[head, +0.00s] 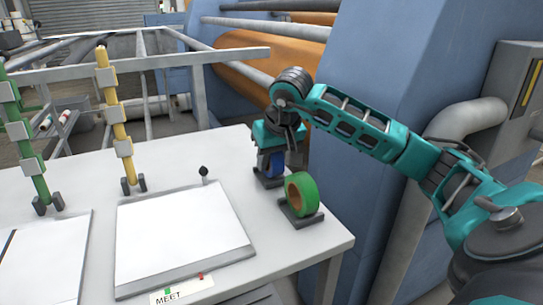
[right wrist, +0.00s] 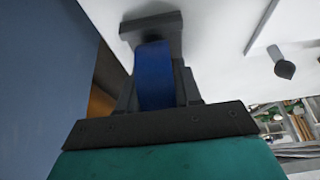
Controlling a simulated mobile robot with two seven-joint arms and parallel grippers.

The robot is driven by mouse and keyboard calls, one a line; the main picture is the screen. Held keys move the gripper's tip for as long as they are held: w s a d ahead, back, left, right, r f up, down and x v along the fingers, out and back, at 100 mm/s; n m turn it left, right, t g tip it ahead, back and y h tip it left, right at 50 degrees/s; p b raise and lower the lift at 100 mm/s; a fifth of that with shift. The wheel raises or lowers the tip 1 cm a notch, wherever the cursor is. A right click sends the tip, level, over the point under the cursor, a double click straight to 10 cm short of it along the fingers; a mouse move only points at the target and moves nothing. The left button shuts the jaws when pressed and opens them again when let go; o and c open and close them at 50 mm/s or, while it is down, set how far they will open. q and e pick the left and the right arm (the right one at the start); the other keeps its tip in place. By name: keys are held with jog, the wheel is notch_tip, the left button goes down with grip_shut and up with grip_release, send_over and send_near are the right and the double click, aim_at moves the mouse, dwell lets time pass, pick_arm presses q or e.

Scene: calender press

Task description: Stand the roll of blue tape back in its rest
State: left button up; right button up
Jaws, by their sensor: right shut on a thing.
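The roll of blue tape (head: 276,164) is upright between the fingers of my right gripper (head: 271,158), near the table's back right corner. It also shows edge-on in the right wrist view (right wrist: 154,76). Its dark rest (head: 268,182) is directly below it on the white table, and in the right wrist view the rest (right wrist: 138,24) lies just beyond the roll. I cannot tell whether the roll touches the rest. My right gripper is shut on the roll and partly hides it. My left gripper is not in view.
A green tape roll (head: 290,194) stands in its own rest (head: 301,220) close in front. White sheets (head: 180,240) lie on the table (head: 245,150) to the left, with a small dark knob (head: 203,171) behind. The blue machine wall (head: 370,75) rises just right of the table.

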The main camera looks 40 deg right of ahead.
jog(key=o, duration=1)
jog(key=p+v, duration=0.2)
jog(key=v, duration=1.1)
jog(key=shift+f, duration=0.1)
jog(key=shift+s, duration=0.1)
